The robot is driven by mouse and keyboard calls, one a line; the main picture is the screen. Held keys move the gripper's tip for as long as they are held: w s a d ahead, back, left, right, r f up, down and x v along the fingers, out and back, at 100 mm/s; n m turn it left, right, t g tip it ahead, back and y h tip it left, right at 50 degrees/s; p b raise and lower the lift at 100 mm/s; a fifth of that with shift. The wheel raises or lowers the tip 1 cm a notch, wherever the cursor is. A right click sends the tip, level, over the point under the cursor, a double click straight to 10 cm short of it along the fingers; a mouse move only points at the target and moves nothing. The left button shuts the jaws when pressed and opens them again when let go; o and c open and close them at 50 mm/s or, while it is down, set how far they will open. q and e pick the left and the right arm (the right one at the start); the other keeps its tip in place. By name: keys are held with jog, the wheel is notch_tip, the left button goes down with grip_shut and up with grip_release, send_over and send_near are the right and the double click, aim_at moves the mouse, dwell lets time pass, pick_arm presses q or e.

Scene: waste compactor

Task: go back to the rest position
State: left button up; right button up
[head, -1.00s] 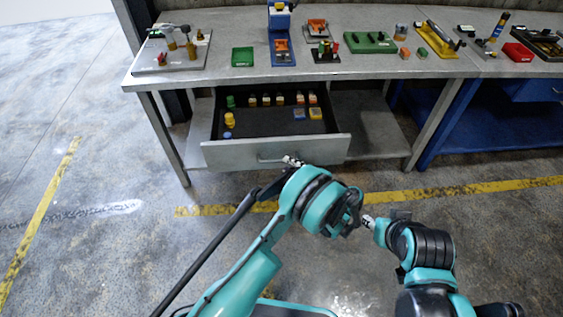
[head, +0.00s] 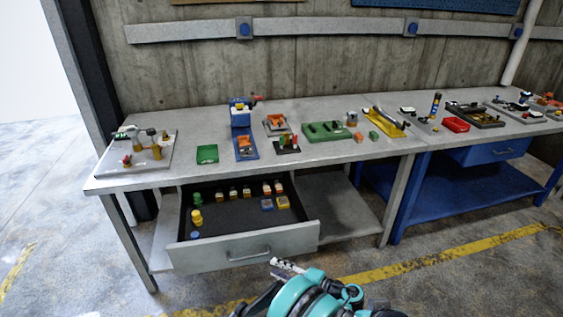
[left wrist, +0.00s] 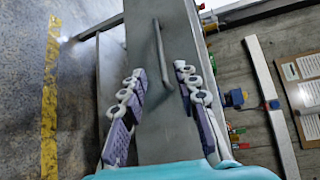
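My left gripper (head: 288,266) shows at the bottom of the head view, in front of the bench and a little below the drawer handle. In the left wrist view its two purple-padded fingers (left wrist: 160,105) are spread apart with nothing held between them. The grey drawer front (left wrist: 165,130) and its bar handle (left wrist: 160,55) lie beyond the fingers, apart from them. My teal left arm (head: 305,298) fills the bottom of the head view. My right gripper is not in view.
The bench drawer (head: 245,248) stands open, with several small coloured pieces inside. The grey workbench (head: 330,150) carries several fixtures and trays, including a green tray (head: 207,154). A blue bench (head: 450,185) stands at right. The floor in front has a yellow line (head: 440,258).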

pick_arm(q)
jog(key=s+a+r+n+g+h, duration=0.3)
jog(key=a+r+h, duration=0.4)
jog(key=a+r, duration=0.65)
jog(key=s+a+r+n+t+h, duration=0.1)
jog(key=s+n+h, duration=0.1)
jog(key=s, duration=0.8)
jog(key=s+a+r+n+h, duration=0.1)
jog(key=s+h, duration=0.4)
jog(key=s, duration=0.5)
jog(key=shift+a+r+n+t, duration=0.4)
jog(key=shift+a+n, duration=0.2)
jog(key=shift+n, duration=0.3)
